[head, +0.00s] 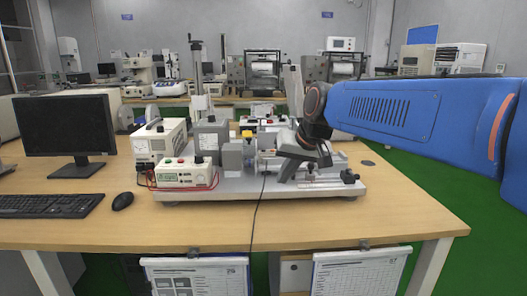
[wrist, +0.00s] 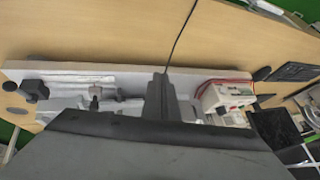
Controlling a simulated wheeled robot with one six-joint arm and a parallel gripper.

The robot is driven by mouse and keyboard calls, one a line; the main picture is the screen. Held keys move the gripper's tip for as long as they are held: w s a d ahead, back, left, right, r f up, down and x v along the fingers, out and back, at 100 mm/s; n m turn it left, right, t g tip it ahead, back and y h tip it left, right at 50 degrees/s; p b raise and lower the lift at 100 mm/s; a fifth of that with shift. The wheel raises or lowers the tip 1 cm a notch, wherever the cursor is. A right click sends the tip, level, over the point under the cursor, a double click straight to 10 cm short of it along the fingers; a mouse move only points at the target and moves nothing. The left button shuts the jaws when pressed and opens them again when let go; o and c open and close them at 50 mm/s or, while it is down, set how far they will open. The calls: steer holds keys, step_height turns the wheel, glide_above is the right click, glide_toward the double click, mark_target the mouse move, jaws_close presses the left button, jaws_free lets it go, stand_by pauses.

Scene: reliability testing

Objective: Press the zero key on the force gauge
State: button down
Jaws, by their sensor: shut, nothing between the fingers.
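My gripper (head: 284,177) is shut and empty, pointing down over the right part of a grey test rig (head: 334,188) on the desk. In the wrist view its dark fingers (wrist: 159,92) are together in front of the rig's light base plate (wrist: 115,72). I cannot tell which part of the rig is the force gauge, and no zero key can be made out. Grey blocks (head: 233,157) of the rig stand left of my gripper. I cannot tell whether the fingertips touch the rig.
A white instrument box (head: 185,174) with a red knob stands at the rig's left front; it also shows in the wrist view (wrist: 226,96). A monitor (head: 65,125), keyboard (head: 45,205) and mouse (head: 122,201) are at left. A black cable (head: 256,208) crosses the desk. The desk's front right is clear.

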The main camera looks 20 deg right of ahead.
steer(key=w+d+r+m, duration=0.1)
steer(key=w+r, duration=0.4)
steer(key=w, duration=0.6)
step_height(320, 180, up, 6)
steer(key=f+m+t+y, duration=0.1)
steer(key=m+t, duration=0.1)
glide_above(263, 151)
steer(key=shift+s+d+r, duration=0.25)
steer(key=shift+d, duration=0.2)
steer(key=shift+f, duration=4.45)
steer(key=shift+f, duration=0.2)
steer(key=shift+f, duration=0.2)
